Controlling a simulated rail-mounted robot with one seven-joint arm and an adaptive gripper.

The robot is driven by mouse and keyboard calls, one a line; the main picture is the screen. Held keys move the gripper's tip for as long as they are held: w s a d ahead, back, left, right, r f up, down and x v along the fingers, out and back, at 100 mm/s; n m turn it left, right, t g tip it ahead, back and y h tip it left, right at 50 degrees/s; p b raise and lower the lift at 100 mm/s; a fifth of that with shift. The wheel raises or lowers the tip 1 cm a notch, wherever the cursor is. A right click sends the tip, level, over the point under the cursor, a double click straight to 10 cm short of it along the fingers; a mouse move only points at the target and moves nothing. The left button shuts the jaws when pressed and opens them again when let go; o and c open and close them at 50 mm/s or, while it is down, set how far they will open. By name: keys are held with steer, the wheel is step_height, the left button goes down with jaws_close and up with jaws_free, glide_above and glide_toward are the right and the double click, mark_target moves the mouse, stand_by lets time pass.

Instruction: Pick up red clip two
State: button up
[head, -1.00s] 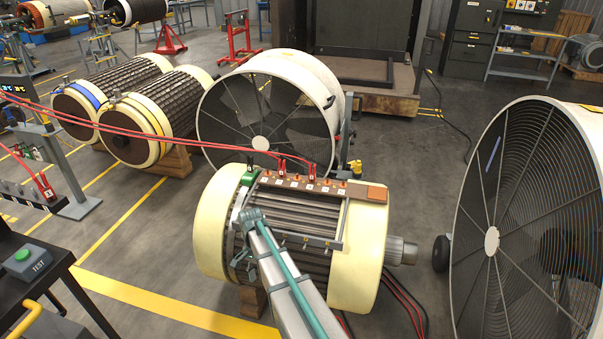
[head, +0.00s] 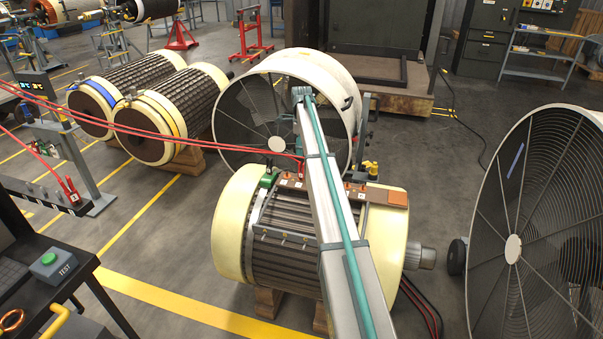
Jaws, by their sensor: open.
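A red clip (head: 301,168) stands on the terminal strip (head: 389,195) on top of the cream-ended rotor (head: 236,226), just left of my arm. Its number is too small to read. My arm hides the middle of the strip and anything clipped there. More red clip parts (head: 72,190) stand on a dark rack at the left; I cannot tell which clip is number two. My arm reaches up across the rotor, and its wrist end shows in front of the fan behind the rotor. My gripper is hidden behind the arm.
Red cables (head: 190,136) run from the left to the clip on the rotor. A large round fan (head: 338,75) stands close behind the rotor, another fan (head: 513,247) at the right. A test bench (head: 52,262) is at lower left.

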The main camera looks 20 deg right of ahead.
mark_target(302, 163)
step_height(302, 163, down, 10)
steer(key=shift+w+f+p, duration=0.1)
steer(key=shift+f+p, duration=0.15)
steer(key=shift+p, duration=0.4)
steer(key=shift+c, duration=0.3)
jaws_close()
